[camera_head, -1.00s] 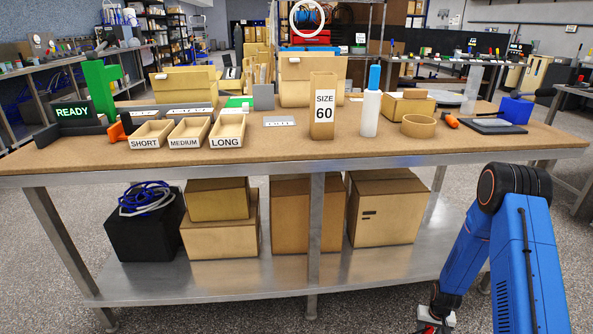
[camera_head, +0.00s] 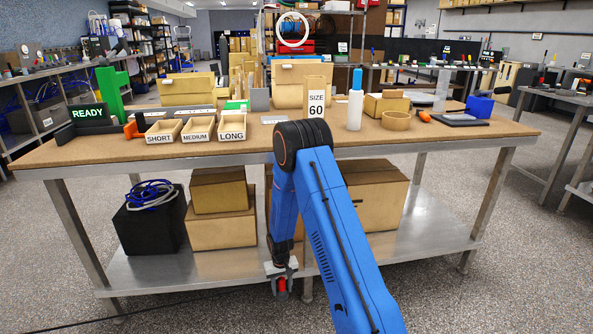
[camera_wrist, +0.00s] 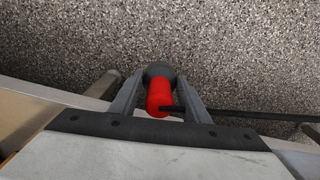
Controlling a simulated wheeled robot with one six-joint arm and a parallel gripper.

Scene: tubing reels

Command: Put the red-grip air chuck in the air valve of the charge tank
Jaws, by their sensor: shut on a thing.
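My gripper (camera_head: 281,273) hangs low in front of the bench's lower shelf in the head view. It is shut on the red-grip air chuck (camera_head: 282,288). In the wrist view the chuck (camera_wrist: 159,95) sits between the two grey fingers, its red grip towards me and a dark round end beyond it. A thin black hose (camera_wrist: 240,115) runs from it to the right. I cannot make out the charge tank or its air valve in either view.
The bench top (camera_head: 250,148) carries trays, boxes, a SIZE 60 bag (camera_head: 316,98) and a white bottle (camera_head: 355,108). The lower shelf (camera_head: 165,268) holds cardboard boxes (camera_head: 222,220) and a black box (camera_head: 150,228). A dark line trails across the floor at lower left. Speckled floor is open at right.

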